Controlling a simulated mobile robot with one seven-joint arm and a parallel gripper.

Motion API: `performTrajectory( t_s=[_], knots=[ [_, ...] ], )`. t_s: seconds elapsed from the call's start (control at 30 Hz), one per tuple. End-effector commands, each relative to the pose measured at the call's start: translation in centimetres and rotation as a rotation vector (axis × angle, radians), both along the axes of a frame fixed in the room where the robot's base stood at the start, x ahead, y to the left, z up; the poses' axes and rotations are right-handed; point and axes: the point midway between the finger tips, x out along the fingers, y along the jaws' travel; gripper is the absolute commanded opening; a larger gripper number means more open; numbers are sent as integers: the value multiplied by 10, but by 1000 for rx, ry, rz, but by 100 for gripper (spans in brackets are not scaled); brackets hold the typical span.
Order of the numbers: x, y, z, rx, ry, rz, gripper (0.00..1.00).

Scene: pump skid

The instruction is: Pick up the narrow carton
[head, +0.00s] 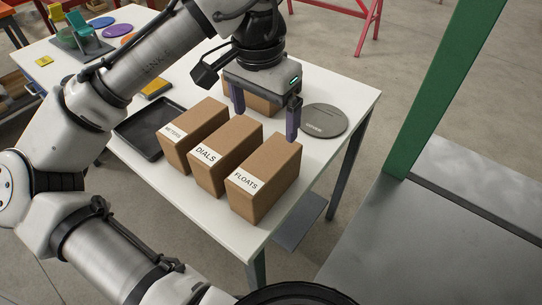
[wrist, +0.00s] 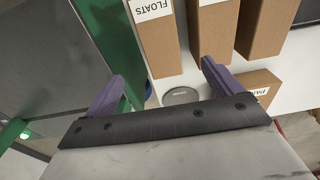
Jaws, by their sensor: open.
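Several brown cartons stand on the white table. Three are in a row: METERS (head: 192,135), DIALS (head: 226,155) and FLOATS (head: 264,178). They look alike in shape, and I cannot tell which carton is the narrow one. A fourth carton (head: 250,102) stands behind them, partly hidden by my gripper; the wrist view shows it with a label starting "PA" (wrist: 249,84). My gripper (head: 265,122) is open and empty, its purple fingers spread above the table near this fourth carton and behind the row. The wrist view shows the fingers (wrist: 164,77) apart, with FLOATS (wrist: 158,42) beyond them.
A grey round disc (head: 324,120) lies on the table right of my gripper. A black tray (head: 140,135) lies left of the row. A green post (head: 450,75) stands to the right.

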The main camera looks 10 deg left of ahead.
Motion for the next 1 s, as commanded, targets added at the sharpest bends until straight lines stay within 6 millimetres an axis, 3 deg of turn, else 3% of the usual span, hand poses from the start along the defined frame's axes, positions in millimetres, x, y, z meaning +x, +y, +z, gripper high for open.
performTrajectory(
  t_s=[0.17, 0.5, 1.0],
  knots=[
    [-9, 7, -8, 25, 64, 16, 91],
    [-10, 7, -68, 24, 66, 15, 91],
    [-3, 0, -118, 24, 64, 14, 91]
  ],
)
